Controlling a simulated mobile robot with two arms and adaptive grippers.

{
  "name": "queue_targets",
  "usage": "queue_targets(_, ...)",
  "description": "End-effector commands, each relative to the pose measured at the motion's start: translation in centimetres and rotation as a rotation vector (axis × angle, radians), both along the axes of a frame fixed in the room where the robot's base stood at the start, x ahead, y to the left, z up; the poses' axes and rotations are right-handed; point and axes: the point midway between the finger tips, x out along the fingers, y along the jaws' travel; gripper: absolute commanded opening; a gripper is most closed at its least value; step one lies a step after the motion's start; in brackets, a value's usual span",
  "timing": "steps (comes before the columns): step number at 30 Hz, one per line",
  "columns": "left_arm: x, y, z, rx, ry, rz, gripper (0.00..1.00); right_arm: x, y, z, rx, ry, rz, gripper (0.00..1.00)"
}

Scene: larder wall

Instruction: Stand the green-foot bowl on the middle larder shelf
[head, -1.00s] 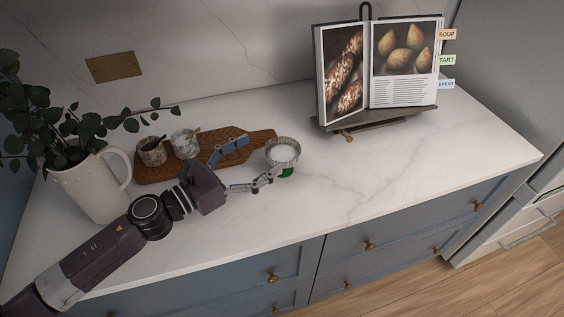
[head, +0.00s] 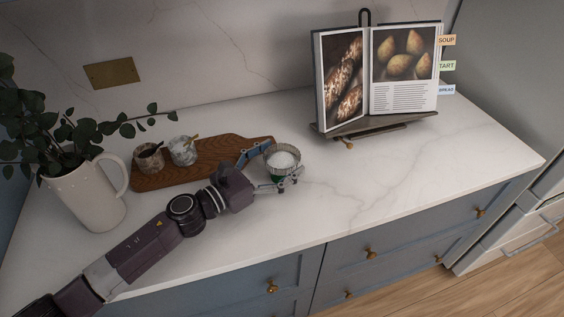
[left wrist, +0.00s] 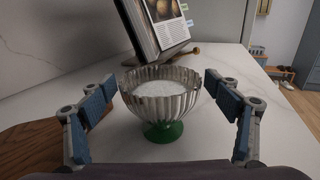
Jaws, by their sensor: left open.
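The green-foot bowl (head: 282,158) is a ribbed glass bowl with white contents, upright on the white counter. In the left wrist view the bowl (left wrist: 160,97) stands on its green foot (left wrist: 163,131) between my finger pads. My left gripper (head: 272,169) is open, with one finger on each side of the bowl. In the left wrist view my left gripper (left wrist: 165,108) shows small gaps between its pads and the glass. My right gripper is not in view. The larder shelf is not in view.
A wooden board (head: 205,168) with two small marble pots (head: 183,150) lies left of the bowl. A white jug (head: 88,195) of leafy stems stands at left. A cookbook on a stand (head: 375,125) is behind right. The counter's right side is clear.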

Motion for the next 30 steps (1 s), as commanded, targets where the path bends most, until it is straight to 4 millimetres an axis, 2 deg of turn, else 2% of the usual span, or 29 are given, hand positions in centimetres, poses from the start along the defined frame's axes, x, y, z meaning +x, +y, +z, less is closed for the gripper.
queue_targets(8, 0.33, -0.38, -0.06, 0.001, 0.001, 0.000, 0.82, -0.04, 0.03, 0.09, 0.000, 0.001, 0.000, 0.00)
queue_targets(23, 0.33, -0.37, 0.07, 0.000, -0.001, 0.000, 0.29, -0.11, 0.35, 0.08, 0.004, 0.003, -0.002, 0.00)
queue_targets(30, 0.35, -0.36, 0.49, 0.001, -0.003, 0.000, 0.28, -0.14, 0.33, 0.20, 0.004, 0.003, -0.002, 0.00)
